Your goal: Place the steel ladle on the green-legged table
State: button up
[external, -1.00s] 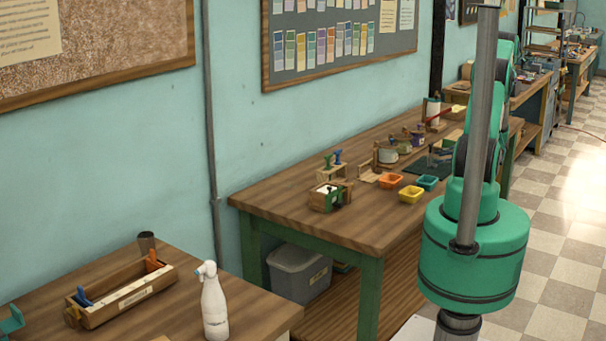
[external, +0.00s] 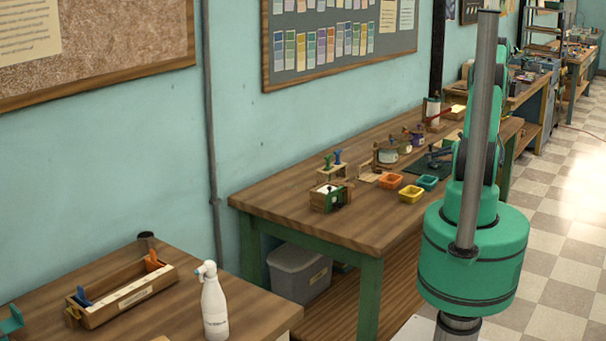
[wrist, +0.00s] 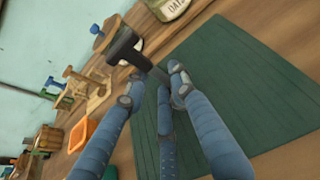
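The green-legged table (external: 300,215) stands against the wall, with several small items on it. A dark green mat (wrist: 245,85) lies on its top. My gripper (wrist: 152,88) has blue fingers, spread apart low over the mat; it shows small in the external view (external: 438,156). A dark grey T-shaped thing (wrist: 124,46) reaches from the upper left toward the gap between the fingertips. It may be the steel ladle, but its shape is unclear. Its near end is close to the right fingertip; I cannot tell if they touch.
An orange tray (external: 391,180), a yellow tray (external: 411,194) and a teal tray (external: 428,182) stand near the mat. A labelled jar (wrist: 172,8) is just beyond the dark thing. A white bottle (external: 214,305) stands on the nearer table.

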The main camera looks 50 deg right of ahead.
jog(key=shift+w+f, duration=0.2)
jog(key=shift+w, duration=0.4)
grip_shut()
